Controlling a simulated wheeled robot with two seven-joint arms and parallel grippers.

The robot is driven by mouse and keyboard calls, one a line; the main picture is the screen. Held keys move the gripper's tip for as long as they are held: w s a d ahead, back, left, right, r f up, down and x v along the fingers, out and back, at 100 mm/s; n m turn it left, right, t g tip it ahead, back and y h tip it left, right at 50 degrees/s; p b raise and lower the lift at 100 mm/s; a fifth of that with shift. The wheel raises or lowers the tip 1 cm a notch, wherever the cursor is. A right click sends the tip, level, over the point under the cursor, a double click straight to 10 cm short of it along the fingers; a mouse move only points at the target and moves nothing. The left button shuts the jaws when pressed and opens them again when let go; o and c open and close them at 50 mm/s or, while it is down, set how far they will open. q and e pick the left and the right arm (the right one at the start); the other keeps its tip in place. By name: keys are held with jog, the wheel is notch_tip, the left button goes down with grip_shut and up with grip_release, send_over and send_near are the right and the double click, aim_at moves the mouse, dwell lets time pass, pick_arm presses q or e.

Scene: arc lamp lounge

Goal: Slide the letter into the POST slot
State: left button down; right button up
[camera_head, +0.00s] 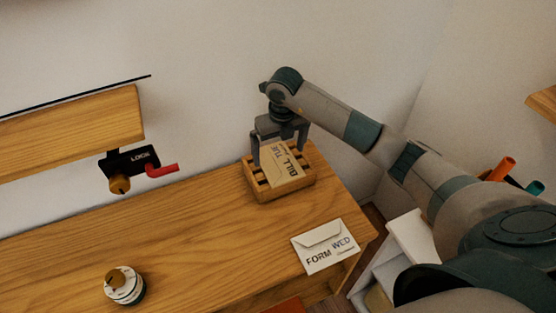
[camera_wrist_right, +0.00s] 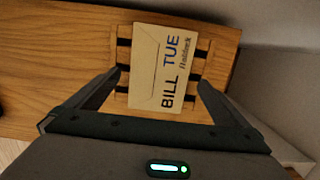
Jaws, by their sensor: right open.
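No slot marked POST shows in either view. My left gripper is not in view.
The wooden table (camera_head: 190,240) is clear in the middle. A round white dial-like thing (camera_head: 124,286) stands at the front left. A black plate marked LOCK with a red handle (camera_head: 161,170) hangs under a wooden shelf (camera_head: 75,130). White bin-like shapes (camera_head: 408,240) stand right of the table.

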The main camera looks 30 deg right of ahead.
aim_at(278, 162)
jog(key=shift+f+p, duration=0.4)
jog(key=shift+f, duration=0.55)
jog(key=shift+w+f, duration=0.15)
jog(key=shift+f, duration=0.45)
jog(key=c, duration=1)
jog(key=shift+r, duration=0.2)
